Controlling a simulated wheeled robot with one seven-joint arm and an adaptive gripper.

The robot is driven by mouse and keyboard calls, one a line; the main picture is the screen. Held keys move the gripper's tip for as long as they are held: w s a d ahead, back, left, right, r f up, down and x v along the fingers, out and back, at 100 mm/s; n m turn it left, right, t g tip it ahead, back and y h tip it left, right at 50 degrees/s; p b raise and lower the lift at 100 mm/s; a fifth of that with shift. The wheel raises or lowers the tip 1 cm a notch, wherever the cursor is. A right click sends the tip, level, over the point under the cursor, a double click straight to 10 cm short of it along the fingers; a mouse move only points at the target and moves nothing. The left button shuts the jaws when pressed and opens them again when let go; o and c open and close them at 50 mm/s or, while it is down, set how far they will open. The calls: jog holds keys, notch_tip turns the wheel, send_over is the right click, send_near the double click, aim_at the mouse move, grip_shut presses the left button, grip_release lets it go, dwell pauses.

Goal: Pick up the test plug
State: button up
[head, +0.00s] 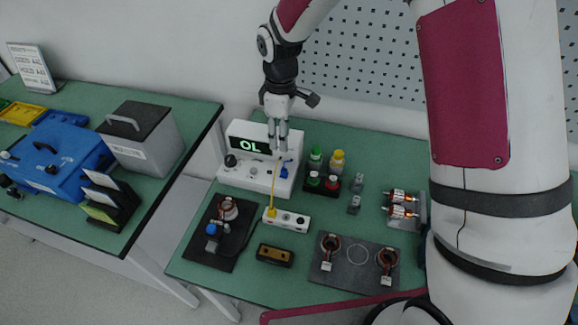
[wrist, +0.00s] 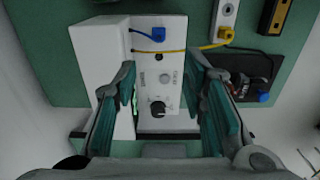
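A blue plug (head: 284,172) sits at the front right of the white tester (head: 232,174), and it also shows in the wrist view (wrist: 157,34) with a thin blue lead. A yellow plug (head: 271,212) on a yellow lead sits at the left end of a white socket strip (head: 291,221); it shows in the wrist view (wrist: 226,34) too. I cannot tell from looks which is the test plug. My gripper (head: 278,146) points down above the tester, next to its lit "OL" display (head: 249,145). In the wrist view its green-padded fingers (wrist: 165,95) are wide apart with nothing between them.
A dark mat (head: 212,256) with a coil lies front left, and a plate with copper coils (head: 355,273) front right. A yellow-black block (head: 275,255) lies between. A gap separates the left table (head: 185,165).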

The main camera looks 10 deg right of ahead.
aim_at(284, 169)
notch_tip(284, 169, down, 14)
jog(key=b, duration=0.3)
jog(key=shift+w+d+b, duration=0.1)
jog(key=shift+d+b, duration=0.05)
jog(key=shift+b, duration=0.2)
grip_shut()
